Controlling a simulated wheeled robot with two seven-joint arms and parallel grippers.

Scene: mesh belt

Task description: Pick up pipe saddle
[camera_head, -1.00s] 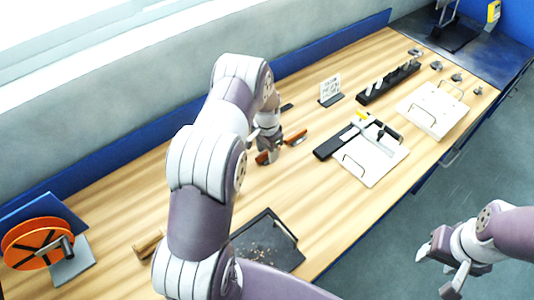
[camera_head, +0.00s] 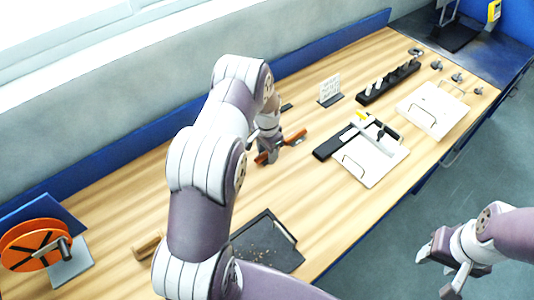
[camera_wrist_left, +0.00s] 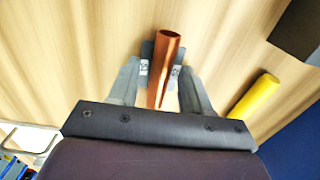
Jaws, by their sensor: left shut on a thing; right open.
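My left gripper (camera_head: 268,156) is low over the middle of the wooden table, shut on a copper-coloured pipe (camera_head: 295,137). In the left wrist view the pipe (camera_wrist_left: 165,62) runs between the two fingers (camera_wrist_left: 158,82), one on each side. The fingers hide part of it in the head view. Several small grey metal pieces (camera_head: 456,77) stand at the far right end of the table. They may be pipe saddles, but they are too small to tell. My right gripper (camera_head: 447,262) is open and empty, off the table's front edge over the floor.
A white board with a black and yellow clamp (camera_head: 372,160), a second white board (camera_head: 432,115) and a black rack (camera_head: 388,85) stand right of my left gripper. A dark tray (camera_head: 262,245) and an orange reel (camera_head: 32,243) are nearer. A yellow cylinder (camera_wrist_left: 257,95) lies beside the fingers.

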